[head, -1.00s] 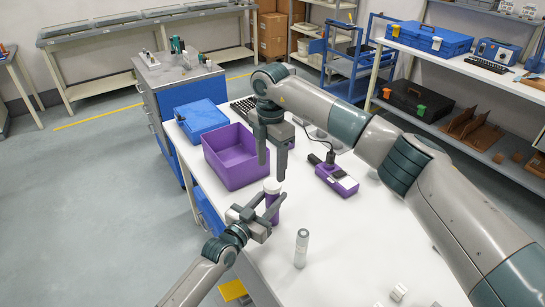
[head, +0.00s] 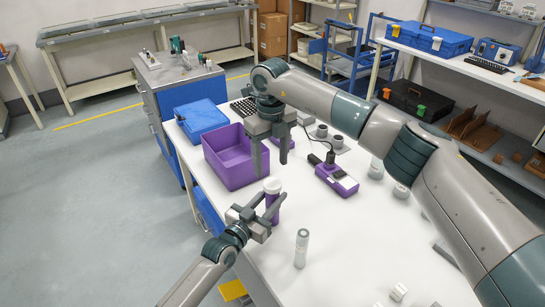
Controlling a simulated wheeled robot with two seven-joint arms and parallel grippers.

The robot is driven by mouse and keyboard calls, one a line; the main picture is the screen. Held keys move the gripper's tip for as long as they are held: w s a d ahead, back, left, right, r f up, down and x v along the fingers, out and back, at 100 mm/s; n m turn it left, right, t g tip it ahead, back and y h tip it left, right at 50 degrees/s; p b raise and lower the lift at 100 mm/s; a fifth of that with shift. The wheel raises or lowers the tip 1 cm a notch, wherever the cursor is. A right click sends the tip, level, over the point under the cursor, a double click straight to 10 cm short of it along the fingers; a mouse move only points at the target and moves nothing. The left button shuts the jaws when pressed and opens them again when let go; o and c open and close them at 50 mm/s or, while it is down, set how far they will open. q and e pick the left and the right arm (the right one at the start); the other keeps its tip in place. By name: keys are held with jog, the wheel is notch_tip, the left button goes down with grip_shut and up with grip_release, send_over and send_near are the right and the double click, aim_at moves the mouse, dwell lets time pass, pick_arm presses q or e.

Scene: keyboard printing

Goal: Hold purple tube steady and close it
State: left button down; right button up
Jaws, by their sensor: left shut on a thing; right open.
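The purple tube (head: 273,203) stands upright over the white table's left side in the head view, with a white cap (head: 272,185) at its top. I cannot tell how tightly the cap sits. My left gripper (head: 266,213) is shut on the tube from the lower left, and its fingers hide part of the body. My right gripper (head: 271,160) is above and behind the tube, pointing down. Its two fingers are spread apart and empty, clear of the cap.
A purple bin (head: 229,171) stands on the white table (head: 325,222) left of my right gripper. A purple device (head: 337,180) with a cable lies to the right. A clear tube with a grey cap (head: 301,246) stands in front. A blue case (head: 201,120) is behind.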

aim_at(273, 183)
jog(key=n, duration=0.6)
jog(key=shift+r, duration=0.2)
jog(key=n, duration=0.5)
jog(key=shift+d+r+n, duration=0.1)
jog(key=shift+r+n, duration=0.05)
jog(key=shift+n, duration=0.25)
jog(key=n, duration=0.5)
jog(key=shift+r+n, duration=0.2)
jog(key=shift+n, duration=0.2)
jog(key=n, duration=0.4)
jog(key=shift+d, duration=0.1)
jog(key=shift+r, duration=0.1)
jog(key=shift+f, duration=4.05)
jog(key=shift+c, duration=0.5)
